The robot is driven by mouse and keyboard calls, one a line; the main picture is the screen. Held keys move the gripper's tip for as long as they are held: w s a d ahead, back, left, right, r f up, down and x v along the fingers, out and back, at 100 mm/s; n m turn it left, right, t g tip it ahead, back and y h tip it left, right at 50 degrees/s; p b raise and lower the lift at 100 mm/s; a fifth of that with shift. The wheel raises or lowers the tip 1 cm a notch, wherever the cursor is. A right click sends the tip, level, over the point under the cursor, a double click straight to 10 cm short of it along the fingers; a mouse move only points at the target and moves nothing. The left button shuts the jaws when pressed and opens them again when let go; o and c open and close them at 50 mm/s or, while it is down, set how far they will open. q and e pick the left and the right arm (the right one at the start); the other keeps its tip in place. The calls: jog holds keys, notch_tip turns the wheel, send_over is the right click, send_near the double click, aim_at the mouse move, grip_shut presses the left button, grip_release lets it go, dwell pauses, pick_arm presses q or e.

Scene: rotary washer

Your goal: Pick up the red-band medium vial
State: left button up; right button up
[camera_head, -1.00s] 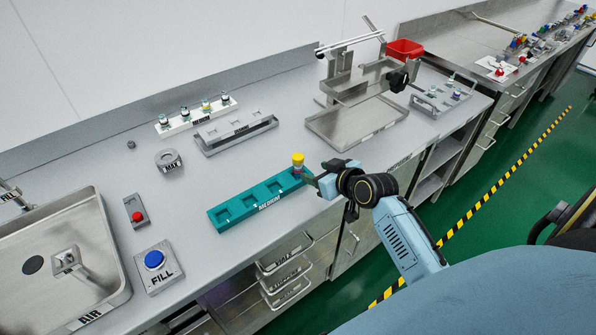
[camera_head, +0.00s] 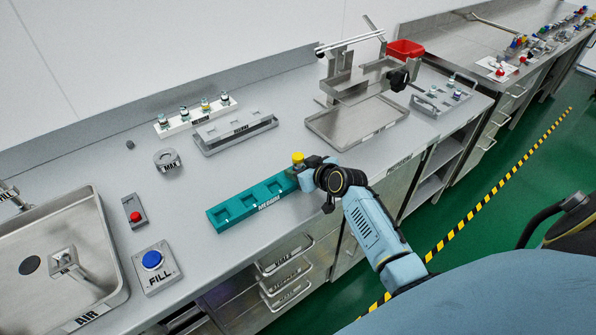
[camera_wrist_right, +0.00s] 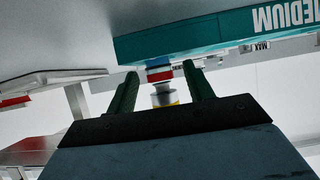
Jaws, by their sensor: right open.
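The red-band medium vial has a yellow cap (camera_head: 298,157) and stands upright in the right-end slot of the teal MEDIUM rack (camera_head: 240,209). In the right wrist view its red band (camera_wrist_right: 159,75) shows between the two dark fingers, close to the teal rack (camera_wrist_right: 200,37). My right gripper (camera_head: 303,173) is at the vial from the right side of the rack. Its fingers are open, one on each side of the vial; in the right wrist view the gripper (camera_wrist_right: 161,88) shows small gaps beside it. The vial's lower part is hidden. My left gripper is not in view.
Behind the rack are a grey rack (camera_head: 236,137) and a white rack (camera_head: 180,128) with several vials. A metal tray stand (camera_head: 340,130) is at the back right. The FILL button (camera_head: 153,260) and sink (camera_head: 95,290) are left. The counter's front edge is close.

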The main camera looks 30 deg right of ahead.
grip_shut()
dwell(0.3)
